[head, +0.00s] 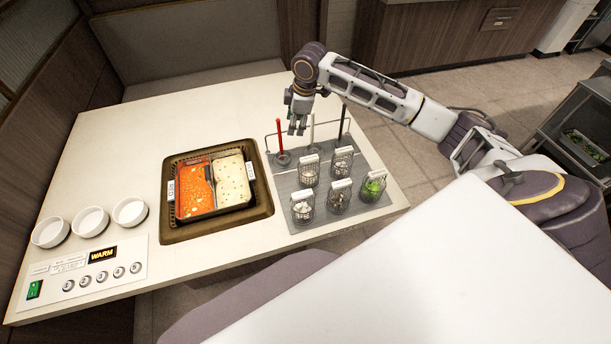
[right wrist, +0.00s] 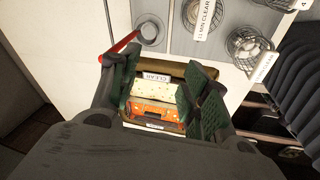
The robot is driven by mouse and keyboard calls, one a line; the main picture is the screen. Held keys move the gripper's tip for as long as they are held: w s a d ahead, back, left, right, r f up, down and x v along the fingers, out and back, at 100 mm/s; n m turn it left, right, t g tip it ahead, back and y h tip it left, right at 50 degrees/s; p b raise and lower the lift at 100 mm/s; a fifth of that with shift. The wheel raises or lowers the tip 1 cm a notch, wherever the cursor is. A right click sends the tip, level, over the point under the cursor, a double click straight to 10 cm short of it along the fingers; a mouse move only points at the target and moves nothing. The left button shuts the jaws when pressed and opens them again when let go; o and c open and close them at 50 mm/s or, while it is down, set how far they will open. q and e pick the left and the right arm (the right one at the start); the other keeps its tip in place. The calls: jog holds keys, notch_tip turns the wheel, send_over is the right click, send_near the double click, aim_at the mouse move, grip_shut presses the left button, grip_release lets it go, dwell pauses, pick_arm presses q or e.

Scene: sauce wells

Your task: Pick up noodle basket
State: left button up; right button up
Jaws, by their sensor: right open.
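Several small wire baskets with food and white labels stand on a grey mat (head: 285,182) at the counter's right end. I cannot tell which holds noodles. One wire basket (head: 309,173) stands at the back left, another (head: 342,162) at the back right. Two front baskets (head: 302,208) (head: 340,198) and a basket of greens (head: 373,187) stand nearer. My right gripper (head: 297,128) is open and empty, above the back of the mat beside a red-handled tool (head: 280,138). In the right wrist view its fingers (right wrist: 162,88) are apart, with the red handle near the left finger. My left gripper is out of view.
A split pot (head: 256,205) with red and pale broth is sunk in the counter (head: 120,130). Three white bowls (head: 90,222) and a control panel (head: 85,270) are at left. A rail and a black-handled tool (head: 343,125) rise behind the baskets.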

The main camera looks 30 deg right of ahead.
aim_at(309, 159)
jog(key=s+n+g, duration=0.1)
jog(key=s+d+n, duration=0.1)
jog(key=s, duration=0.1)
jog(key=s+d+g+h, duration=0.1)
jog(key=s, duration=0.1)
jog(key=shift+f+n+g, duration=0.3)
jog(key=shift+f+n, duration=0.05)
jog(key=shift+n, duration=0.05)
jog(key=shift+f+p, duration=0.3)
jog(key=shift+f, duration=4)
